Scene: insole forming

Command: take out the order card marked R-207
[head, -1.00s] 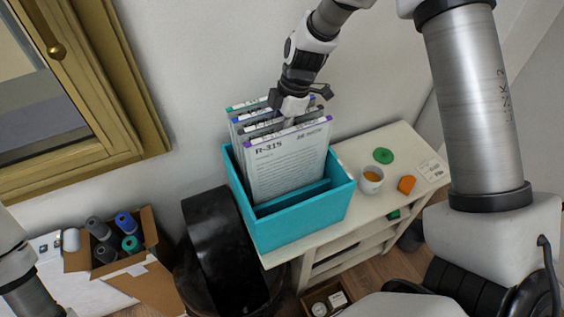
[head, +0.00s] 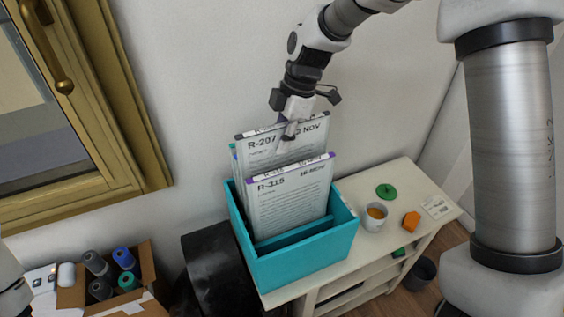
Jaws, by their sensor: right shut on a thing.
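The order card marked R-207 (head: 262,143) has a dark top edge and stands raised above the other cards in the head view. Its lower part is hidden behind the card marked R-315 (head: 290,205), which has a purple top edge. My right gripper (head: 288,138) is shut on the R-207 card near the middle of its upper part. The cards stand in a teal box (head: 306,262); other cards behind are mostly hidden. My left gripper is out of view; only a bit of the left arm shows at the left edge.
The box stands on a cream shelf unit (head: 405,190). To its right are a cup (head: 375,217), a green disc (head: 386,191) and an orange block (head: 411,222). A carton of spools (head: 145,268) and a black round object (head: 212,270) are at left. Window frame is upper left.

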